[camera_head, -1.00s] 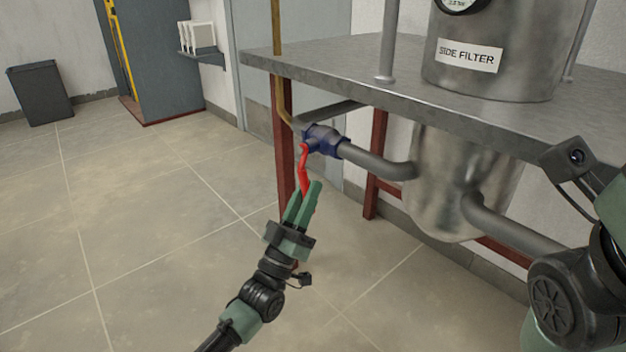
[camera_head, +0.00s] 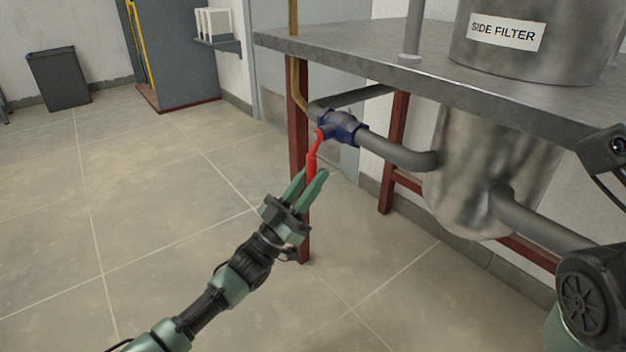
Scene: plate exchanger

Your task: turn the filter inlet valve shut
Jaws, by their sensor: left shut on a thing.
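The filter inlet valve (camera_head: 343,126) is a blue body on the grey pipe to the left of the side filter (camera_head: 480,165), under the edge of the metal table. Its red lever (camera_head: 314,152) hangs downward from the valve, tilted slightly, with its lower end toward my gripper. My left gripper (camera_head: 316,176) reaches up from below and is shut on the lower end of the red lever. The lever tip is partly hidden between the green fingers. Of my right arm only part shows at the right edge; its gripper is out of view.
The grey table (camera_head: 375,77) lies above the valve, with red legs (camera_head: 299,120) close behind the lever. A thin brass pipe (camera_head: 294,75) runs down to the valve. A grey pipe (camera_head: 400,153) joins the filter.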

